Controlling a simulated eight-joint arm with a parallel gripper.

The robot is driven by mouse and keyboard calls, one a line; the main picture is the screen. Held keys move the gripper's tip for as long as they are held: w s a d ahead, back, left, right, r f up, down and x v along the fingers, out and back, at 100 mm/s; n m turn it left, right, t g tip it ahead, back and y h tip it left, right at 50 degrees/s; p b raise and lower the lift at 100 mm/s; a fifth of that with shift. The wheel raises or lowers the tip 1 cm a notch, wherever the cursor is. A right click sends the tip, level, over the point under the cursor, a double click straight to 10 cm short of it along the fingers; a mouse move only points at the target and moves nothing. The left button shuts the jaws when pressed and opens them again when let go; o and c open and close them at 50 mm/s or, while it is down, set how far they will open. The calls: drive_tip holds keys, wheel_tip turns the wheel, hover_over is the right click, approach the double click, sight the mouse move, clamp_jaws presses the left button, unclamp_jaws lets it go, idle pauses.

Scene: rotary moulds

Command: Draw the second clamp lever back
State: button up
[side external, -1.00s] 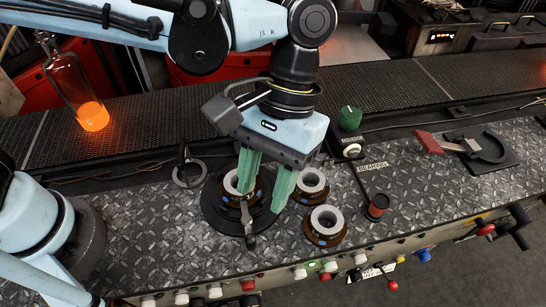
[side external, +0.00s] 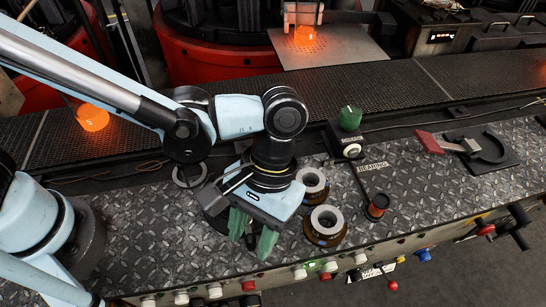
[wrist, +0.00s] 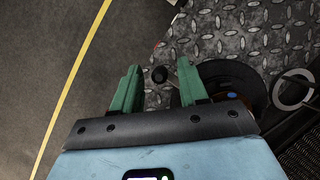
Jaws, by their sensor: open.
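In the wrist view a dark rounded lever end (wrist: 160,75) shows between the two green fingertips of my gripper (wrist: 159,68). The gripper is open, with a finger on each side of the lever end. I cannot tell if either finger touches it. In the side view my gripper (side external: 252,237) points down near the table's front edge and hides the lever. The dark round mould base (side external: 213,222) is mostly covered by the gripper; part of it also shows in the wrist view (wrist: 258,92).
Two ringed bearing parts (side external: 313,180) (side external: 325,222) stand right of my gripper. A green knob (side external: 349,118) and a small red-topped spool (side external: 377,204) are further right. A red-handled horseshoe clamp (side external: 487,148) lies on clear plate. Buttons line the front edge.

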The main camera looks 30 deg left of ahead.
drive_tip(key=shift+c, duration=0.3)
clamp_jaws()
